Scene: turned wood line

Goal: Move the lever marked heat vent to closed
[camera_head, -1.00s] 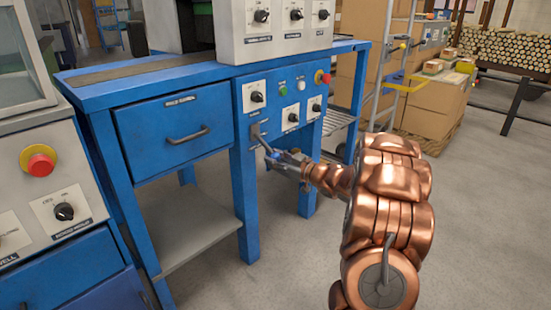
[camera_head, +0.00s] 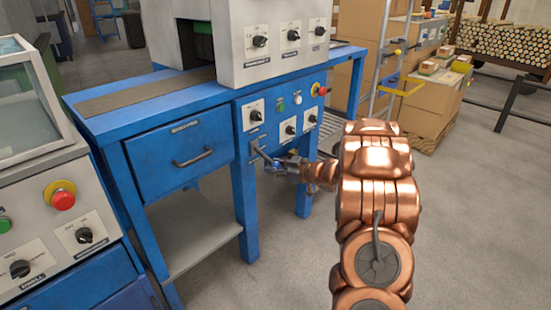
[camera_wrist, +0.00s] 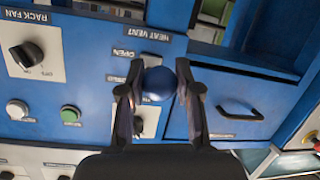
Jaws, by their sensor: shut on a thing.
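The heat vent lever (camera_head: 261,152) is on the blue front panel, right of the drawer. In the wrist view its round blue knob (camera_wrist: 158,84) sits between the two fingers of my gripper (camera_wrist: 160,92), which is shut on it. The heat vent label (camera_wrist: 135,31) and the open mark (camera_wrist: 123,53) read upside down there. A further mark below the open mark is partly hidden by a finger. In the head view my gripper (camera_head: 273,164) is at the lever's end, close to the panel. The lever's exact position is hard to tell.
The rack fan knob (camera_wrist: 27,54) and a green button (camera_wrist: 70,114) are near the lever. A drawer with a handle (camera_head: 194,158) is beside it. An emergency stop (camera_head: 317,89) is at the panel's right end. Open floor (camera_head: 450,230) lies to the right.

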